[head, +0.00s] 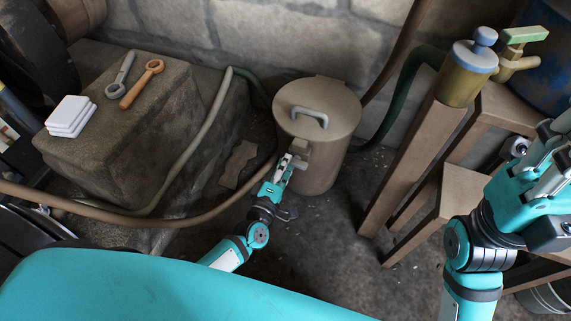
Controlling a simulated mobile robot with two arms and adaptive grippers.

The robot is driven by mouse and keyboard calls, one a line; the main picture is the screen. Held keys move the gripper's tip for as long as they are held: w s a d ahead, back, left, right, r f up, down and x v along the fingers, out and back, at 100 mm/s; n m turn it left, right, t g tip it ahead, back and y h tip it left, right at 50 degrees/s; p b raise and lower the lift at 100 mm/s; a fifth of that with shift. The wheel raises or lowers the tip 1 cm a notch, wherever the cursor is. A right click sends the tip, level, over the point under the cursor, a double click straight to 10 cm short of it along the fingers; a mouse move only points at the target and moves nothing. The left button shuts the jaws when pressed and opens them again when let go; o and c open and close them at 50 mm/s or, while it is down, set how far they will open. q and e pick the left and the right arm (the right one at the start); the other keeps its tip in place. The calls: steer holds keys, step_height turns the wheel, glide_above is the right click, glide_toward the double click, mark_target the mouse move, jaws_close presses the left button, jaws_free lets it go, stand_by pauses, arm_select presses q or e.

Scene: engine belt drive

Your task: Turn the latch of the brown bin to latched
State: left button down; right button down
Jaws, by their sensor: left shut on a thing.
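The brown bin (335,160) stands on the floor against the wall, with its round lid down and a grey handle on top. Its latch (299,147) is a small block on the front left of the bin, just below the lid rim. My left gripper (290,165) is at the bin's front and shut on the latch. The fingers partly cover the latch, so its exact angle is hard to tell. My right gripper (558,150) is at the right edge, well away from the bin and partly cut off; its finger opening is unclear.
A stone block (170,130) at the left carries a grey wrench (121,76), an orange wrench (142,84) and white pads (71,116). Hoses run behind and left of the bin. A wooden stand (411,160) with a brass-coloured canister (464,78) stands right of it.

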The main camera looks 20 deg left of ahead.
arm_select(q)
steer(key=shift+f+n, duration=0.15)
steer(key=shift+n, duration=0.45)
steer(key=c, duration=1.3)
jaws_free()
steer(key=shift+o, duration=0.2)
steer(key=shift+s, duration=0.15)
steer(key=s, duration=1.1)
steer(key=shift+s+a, duration=0.25)
steer(key=shift+s, duration=0.15)
